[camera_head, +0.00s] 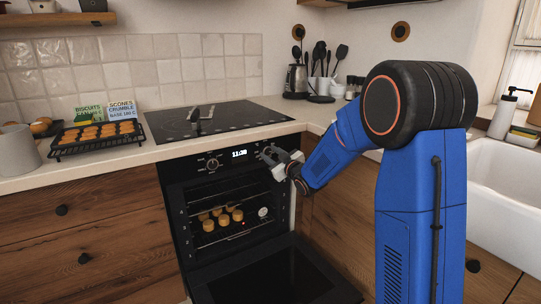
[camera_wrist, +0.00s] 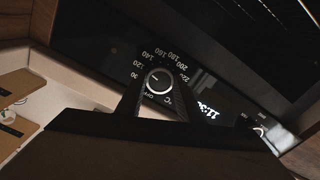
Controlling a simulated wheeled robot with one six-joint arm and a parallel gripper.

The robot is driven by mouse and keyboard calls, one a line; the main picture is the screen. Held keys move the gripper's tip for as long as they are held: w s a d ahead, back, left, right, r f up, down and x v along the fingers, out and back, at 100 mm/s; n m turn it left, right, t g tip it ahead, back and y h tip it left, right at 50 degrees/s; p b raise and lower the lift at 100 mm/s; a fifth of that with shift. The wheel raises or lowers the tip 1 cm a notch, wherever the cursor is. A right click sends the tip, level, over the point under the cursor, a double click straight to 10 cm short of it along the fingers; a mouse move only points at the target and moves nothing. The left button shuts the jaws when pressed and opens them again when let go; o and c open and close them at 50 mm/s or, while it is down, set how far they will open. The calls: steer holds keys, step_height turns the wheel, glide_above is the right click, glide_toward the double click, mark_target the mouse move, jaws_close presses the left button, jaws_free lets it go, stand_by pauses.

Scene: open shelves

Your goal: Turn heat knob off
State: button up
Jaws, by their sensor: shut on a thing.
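The heat knob (camera_wrist: 158,82) is a dark dial with a light rim on the oven's black front panel, in the wrist view. Temperature numbers ring it, with a °C mark and what looks like OFF below. A short pale line on its face appears to point up and left, toward the numbers. My gripper (camera_wrist: 157,92) has a finger on each side of the knob and is shut on it. In the head view my gripper (camera_head: 270,154) reaches the panel right of the clock and hides the knob.
The oven door (camera_head: 275,280) hangs open below the panel, with round baked pieces (camera_head: 221,218) on a rack inside. A second knob (camera_head: 212,164) is left of the clock (camera_head: 239,153). A cooktop (camera_head: 225,117) is above, and a tray of biscuits (camera_head: 97,137) sits left.

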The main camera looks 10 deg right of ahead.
steer(key=n, duration=0.5)
steer(key=shift+n, duration=0.3)
steer(key=n, duration=1)
steer(key=shift+f+n, duration=0.1)
steer(key=shift+n, duration=2.1)
steer(key=o, duration=1.1)
steer(key=shift+s, duration=0.15)
steer(key=v, duration=1.7)
steer(key=shift+s, duration=0.1)
